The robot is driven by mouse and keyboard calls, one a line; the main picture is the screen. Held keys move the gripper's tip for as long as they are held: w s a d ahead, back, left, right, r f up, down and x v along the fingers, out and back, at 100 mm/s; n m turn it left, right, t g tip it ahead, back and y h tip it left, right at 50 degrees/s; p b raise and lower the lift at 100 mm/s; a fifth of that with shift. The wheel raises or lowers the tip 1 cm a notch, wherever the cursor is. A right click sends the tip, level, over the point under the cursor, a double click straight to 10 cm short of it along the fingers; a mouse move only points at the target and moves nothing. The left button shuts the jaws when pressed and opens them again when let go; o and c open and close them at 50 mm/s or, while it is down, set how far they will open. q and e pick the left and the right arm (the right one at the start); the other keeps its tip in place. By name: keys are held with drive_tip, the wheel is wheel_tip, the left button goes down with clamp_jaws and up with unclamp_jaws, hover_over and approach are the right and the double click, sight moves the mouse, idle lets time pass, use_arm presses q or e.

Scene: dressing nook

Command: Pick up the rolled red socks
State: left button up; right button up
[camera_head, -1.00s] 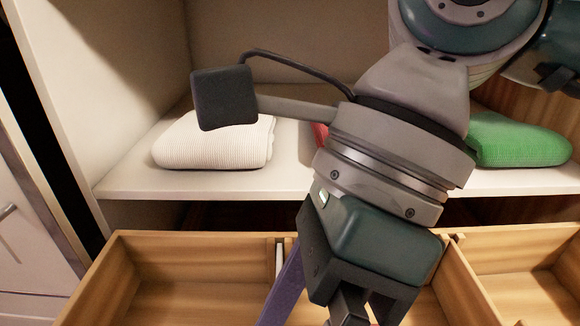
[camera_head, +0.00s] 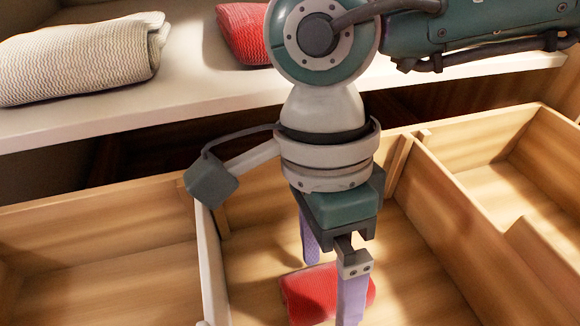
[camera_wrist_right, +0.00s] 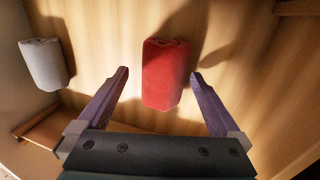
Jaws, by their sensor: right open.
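The rolled red socks (camera_head: 297,293) lie on the floor of the middle drawer compartment, partly hidden by my right gripper (camera_head: 330,291) in the head view. In the right wrist view the red socks (camera_wrist_right: 166,80) show as an upright roll in the middle of the picture. My right gripper (camera_wrist_right: 160,73) is open, with one purple finger on each side of the socks and a gap at both sides. It points down into the compartment. I cannot tell how far the fingertips are above the drawer floor. My left gripper is not in view.
A pale roll (camera_wrist_right: 45,64) lies left of the socks in the wrist view. A white divider (camera_head: 211,265) and wooden walls (camera_head: 455,225) bound the compartment. Above the drawer, a white shelf (camera_head: 190,100) holds folded white (camera_head: 80,60) and red (camera_head: 243,33) knits.

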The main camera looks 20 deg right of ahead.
drive_tip(key=shift+s+f, duration=0.15)
drive_tip(key=shift+f, duration=0.4)
drive_tip(key=c, duration=1.1)
drive_tip(key=shift+r, duration=0.15)
